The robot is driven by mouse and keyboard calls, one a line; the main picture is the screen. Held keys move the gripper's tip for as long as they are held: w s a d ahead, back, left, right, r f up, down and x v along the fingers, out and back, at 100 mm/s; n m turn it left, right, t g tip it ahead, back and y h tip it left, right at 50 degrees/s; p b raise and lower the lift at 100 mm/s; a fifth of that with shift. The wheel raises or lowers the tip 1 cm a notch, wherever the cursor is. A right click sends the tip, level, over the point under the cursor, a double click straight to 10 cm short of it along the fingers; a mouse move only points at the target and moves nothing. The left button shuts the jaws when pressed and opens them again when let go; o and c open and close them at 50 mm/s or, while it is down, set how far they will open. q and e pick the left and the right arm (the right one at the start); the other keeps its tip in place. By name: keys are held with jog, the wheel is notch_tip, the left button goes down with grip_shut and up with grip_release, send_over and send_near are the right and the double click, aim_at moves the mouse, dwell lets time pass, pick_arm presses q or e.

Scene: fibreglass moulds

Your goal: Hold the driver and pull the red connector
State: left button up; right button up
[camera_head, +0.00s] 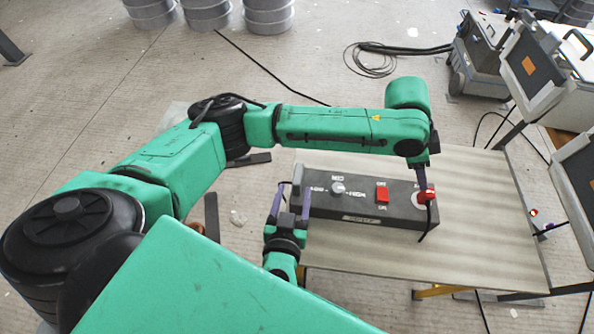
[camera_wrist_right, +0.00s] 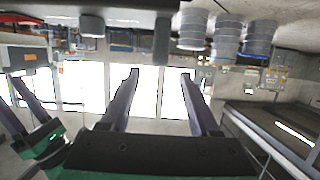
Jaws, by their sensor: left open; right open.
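The driver (camera_head: 350,208) is a dark grey box with a knob and a red switch on its top, lying on the table. The red connector (camera_head: 427,196) is at its right end, with a black cable hanging down from it. My left gripper (camera_head: 423,182) is open, pointing down right at the connector; whether its fingers touch it cannot be told. My right gripper (camera_head: 294,189) is open at the driver's left end, with its purple fingers near the end handle. In the right wrist view the gap between the right fingers (camera_wrist_right: 160,78) is empty, and a dark box edge shows at right.
The driver stands on a light table (camera_head: 480,245) with bare room in front and to the right. White and grey cases (camera_head: 560,75) stand at the right. A coiled black cable (camera_head: 370,60) lies on the floor behind. Metal drums (camera_head: 268,15) stand at the back.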

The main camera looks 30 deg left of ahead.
aim_at(297, 180)
jog(key=x, duration=0.7)
jog(key=shift+w+f, duration=0.1)
jog(key=shift+w, duration=0.15)
grip_shut()
dwell(0.9)
